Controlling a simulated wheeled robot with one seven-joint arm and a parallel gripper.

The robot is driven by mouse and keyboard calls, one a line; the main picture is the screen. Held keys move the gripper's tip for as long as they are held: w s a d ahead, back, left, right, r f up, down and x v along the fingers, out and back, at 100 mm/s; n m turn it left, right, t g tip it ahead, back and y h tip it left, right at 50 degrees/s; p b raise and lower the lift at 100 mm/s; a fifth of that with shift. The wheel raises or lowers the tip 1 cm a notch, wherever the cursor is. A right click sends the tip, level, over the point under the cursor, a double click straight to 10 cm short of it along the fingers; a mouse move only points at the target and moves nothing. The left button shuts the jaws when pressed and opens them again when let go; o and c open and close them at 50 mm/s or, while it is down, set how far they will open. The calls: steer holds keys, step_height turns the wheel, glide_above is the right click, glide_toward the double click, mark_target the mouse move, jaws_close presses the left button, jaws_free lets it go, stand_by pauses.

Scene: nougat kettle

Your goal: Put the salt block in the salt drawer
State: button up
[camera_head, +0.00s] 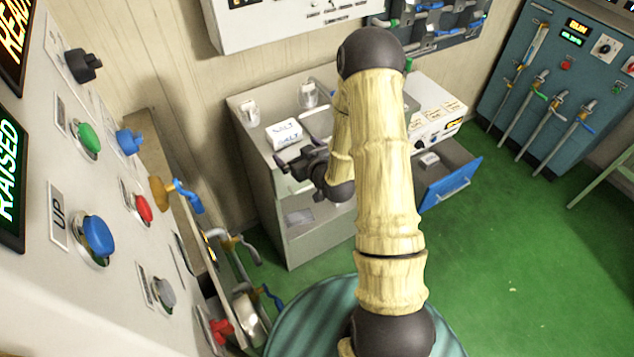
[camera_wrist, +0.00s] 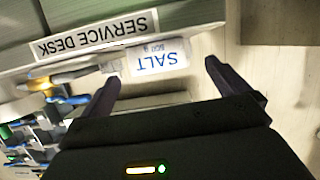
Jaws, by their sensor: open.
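The salt block (camera_head: 284,133) is white with blue SALT lettering and sits on top of the grey desk (camera_head: 250,150). In the wrist view the salt block (camera_wrist: 158,56) lies just ahead of the fingertips, roughly between their lines. My gripper (camera_head: 290,168) is open and empty, close to the near side of the block. It also shows in the wrist view (camera_wrist: 161,72), with a finger on either side. A blue-fronted drawer (camera_head: 452,187) stands pulled out at the right of the desk, with a small pale item inside. I cannot read which drawer it is.
Small metal fittings (camera_head: 309,93) stand behind the block. A white box with labels (camera_head: 434,110) is on the right of the desk. A control panel (camera_head: 120,260) with buttons fills the left. Green floor (camera_head: 520,260) is open at the right.

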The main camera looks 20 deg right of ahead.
steer(key=s+a+r+m+g+h, duration=0.1)
steer(key=s+r+g, duration=0.4)
steer(key=s, duration=0.6)
steer(key=s+r+m+g+h, duration=0.1)
steer(key=s+r+g, duration=0.5)
steer(key=s, duration=0.6)
steer(key=shift+a+r+m+h, duration=0.4)
steer(key=shift+h, duration=0.1)
